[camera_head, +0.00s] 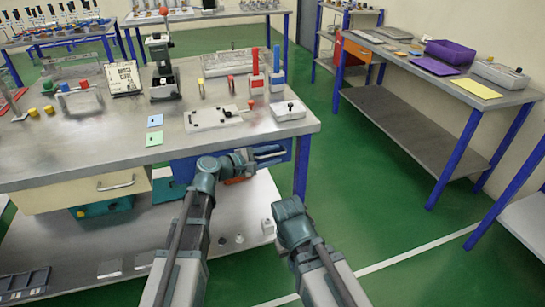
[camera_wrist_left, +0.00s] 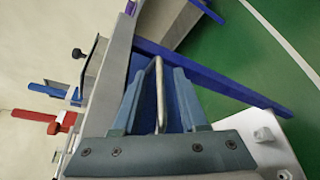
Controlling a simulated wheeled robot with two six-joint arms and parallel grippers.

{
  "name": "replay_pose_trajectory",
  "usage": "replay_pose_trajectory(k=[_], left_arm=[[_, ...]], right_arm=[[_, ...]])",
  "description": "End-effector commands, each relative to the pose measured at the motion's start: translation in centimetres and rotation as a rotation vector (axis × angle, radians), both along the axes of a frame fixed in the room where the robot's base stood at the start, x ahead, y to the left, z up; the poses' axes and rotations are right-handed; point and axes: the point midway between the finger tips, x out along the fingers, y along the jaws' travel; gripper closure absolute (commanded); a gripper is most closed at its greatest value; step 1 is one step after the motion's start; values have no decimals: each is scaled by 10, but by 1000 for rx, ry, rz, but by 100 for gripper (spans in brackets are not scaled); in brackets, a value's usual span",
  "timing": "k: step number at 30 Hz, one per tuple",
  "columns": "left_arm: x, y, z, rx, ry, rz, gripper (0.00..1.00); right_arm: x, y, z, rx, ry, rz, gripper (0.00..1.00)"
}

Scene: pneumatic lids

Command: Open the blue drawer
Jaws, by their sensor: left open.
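The blue drawer (camera_head: 181,169) is under the right part of the near workbench (camera_head: 75,165). Its front looks about flush under the tabletop, partly hidden by my left arm. My left gripper (camera_head: 270,153) is at the drawer's front, with its fingers apart. In the left wrist view, the drawer's silver bar handle (camera_wrist_left: 158,95) stands between the two fingers of my left gripper (camera_wrist_left: 158,98), which are open around it. A clear gap shows on the finger sides. My right arm comes in at the lower middle; its gripper fingers do not show.
A cream drawer (camera_head: 75,193) is left of the blue one, with a teal bin (camera_head: 102,207) below. A lower shelf (camera_head: 150,240) holds small parts. The bench's blue leg (camera_head: 302,165) stands right of my left gripper. Green floor is clear to the right.

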Motion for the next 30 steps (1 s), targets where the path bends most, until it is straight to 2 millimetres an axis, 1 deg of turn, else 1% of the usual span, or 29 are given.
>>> replay_pose_trajectory(k=[8,11,15,30], left_arm=[[1,-1,0,0,0,0,58],[0,-1,0,0,0,0,74],[0,-1,0,0,0,0,99],[0,-1,0,1,1,-1,100]], right_arm=[[0,0,0,0,0,0,100],[0,0,0,0,0,0,100],[0,0,0,0,0,0,100],[0,0,0,0,0,0,100]])
